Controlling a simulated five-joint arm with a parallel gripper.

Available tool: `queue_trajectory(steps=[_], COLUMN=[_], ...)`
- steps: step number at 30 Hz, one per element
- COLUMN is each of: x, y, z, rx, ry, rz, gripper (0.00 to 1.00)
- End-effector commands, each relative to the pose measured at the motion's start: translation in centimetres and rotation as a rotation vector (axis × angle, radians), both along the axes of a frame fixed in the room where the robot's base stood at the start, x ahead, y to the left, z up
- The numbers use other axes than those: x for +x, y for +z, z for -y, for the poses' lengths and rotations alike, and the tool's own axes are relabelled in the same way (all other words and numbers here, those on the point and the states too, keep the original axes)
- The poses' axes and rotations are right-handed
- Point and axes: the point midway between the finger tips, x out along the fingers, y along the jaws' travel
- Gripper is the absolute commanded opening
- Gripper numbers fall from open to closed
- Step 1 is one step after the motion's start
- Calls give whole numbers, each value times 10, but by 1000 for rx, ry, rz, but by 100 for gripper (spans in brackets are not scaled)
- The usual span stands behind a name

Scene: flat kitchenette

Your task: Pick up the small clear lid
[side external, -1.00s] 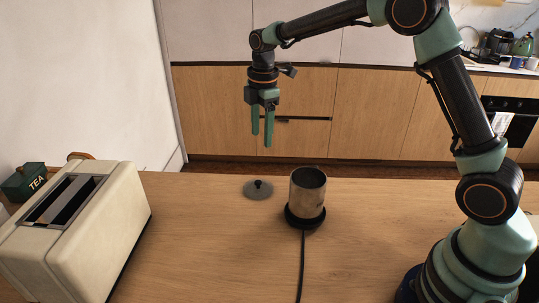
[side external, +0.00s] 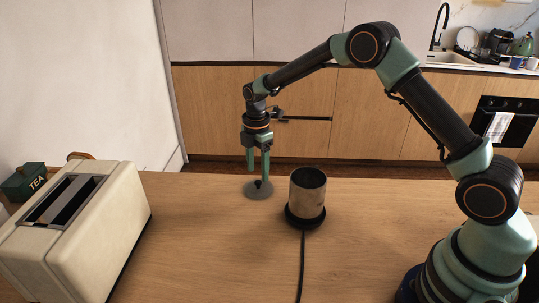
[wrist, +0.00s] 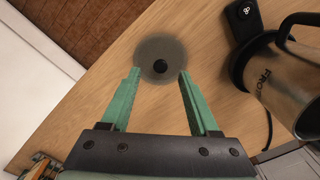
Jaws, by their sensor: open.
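The small clear lid (side external: 258,190) is a round, greyish see-through disc with a black knob, lying flat on the wooden table. In the wrist view the lid (wrist: 161,47) shows with its knob near the middle. My gripper (side external: 258,172) is just above the lid, pointing down, with its two green fingers apart. In the wrist view my gripper (wrist: 157,76) is open and empty, the fingertips to either side of the lid's near part. I cannot tell whether the fingertips touch the lid.
A metal cup (side external: 307,193) stands on a black base just right of the lid, its cord running forward. A cream toaster (side external: 92,235) and a green tea tin (side external: 24,183) are at the left. The table's far edge is close behind the lid.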

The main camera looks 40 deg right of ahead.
Motion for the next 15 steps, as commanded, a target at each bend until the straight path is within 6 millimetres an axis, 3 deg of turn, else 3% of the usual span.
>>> queue_trajectory(steps=[6,15], x=[-1,-1], y=[-30,-36], z=[-1,-1], rx=[0,0], ry=[0,0], rz=[-3,0], gripper=[62,62])
